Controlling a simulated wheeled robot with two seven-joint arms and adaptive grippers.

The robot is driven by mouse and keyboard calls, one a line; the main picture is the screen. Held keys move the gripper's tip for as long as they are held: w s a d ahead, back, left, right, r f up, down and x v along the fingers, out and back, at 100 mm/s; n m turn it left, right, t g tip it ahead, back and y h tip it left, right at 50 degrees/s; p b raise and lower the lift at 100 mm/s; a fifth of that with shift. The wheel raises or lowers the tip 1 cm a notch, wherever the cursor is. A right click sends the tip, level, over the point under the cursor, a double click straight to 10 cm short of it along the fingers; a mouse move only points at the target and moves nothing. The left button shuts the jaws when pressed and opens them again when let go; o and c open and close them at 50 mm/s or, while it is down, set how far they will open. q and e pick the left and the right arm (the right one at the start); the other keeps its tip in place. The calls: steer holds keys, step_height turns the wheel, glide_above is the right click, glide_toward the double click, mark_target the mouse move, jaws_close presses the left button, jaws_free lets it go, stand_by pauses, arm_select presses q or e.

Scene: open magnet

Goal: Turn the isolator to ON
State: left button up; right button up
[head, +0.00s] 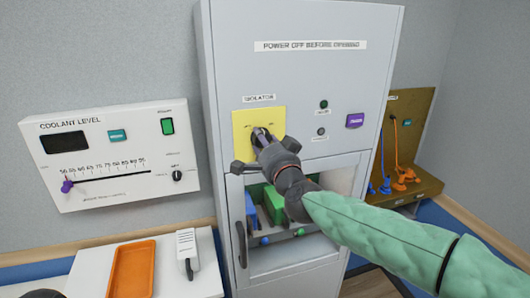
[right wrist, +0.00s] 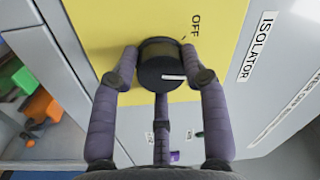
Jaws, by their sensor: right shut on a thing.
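The isolator is a dark round knob (right wrist: 160,66) on a yellow plate (head: 243,124) on the grey cabinet's front, under an ISOLATOR label (head: 259,98). My right gripper (head: 262,138) is at the plate, its fingers shut around the knob; in the right wrist view (right wrist: 160,75) they touch it from both sides. The knob's white mark points right in that view, towards the ISOLATOR label. The word OFF (right wrist: 195,25) stands up and right of the knob there. An ON mark cannot be read.
Below the plate, the cabinet has a windowed door with a dark handle (head: 241,244). A coolant panel (head: 110,185) hangs on the left wall.

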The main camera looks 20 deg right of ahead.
steer(key=m, duration=0.1)
steer(key=m+b, duration=0.1)
steer(key=m, duration=0.1)
steer(key=f+m+b, duration=0.1)
steer(key=shift+a+f, duration=0.1)
steer(key=shift+a, duration=0.3)
steer(key=shift+m+b, duration=0.7)
steer(key=shift+m, duration=0.5)
steer(key=shift+r+m, duration=0.2)
steer(key=shift+m, duration=0.3)
steer(key=shift+r, duration=0.15)
steer(key=o, duration=1.1)
steer(key=shift+o, duration=0.2)
steer(key=shift+w+a+r+h, duration=0.1)
steer(key=shift+a+r+h, duration=0.05)
steer(key=shift+h, duration=0.15)
steer(key=s, duration=1.2)
steer(key=shift+d+f, duration=0.3)
steer(key=shift+d, duration=0.05)
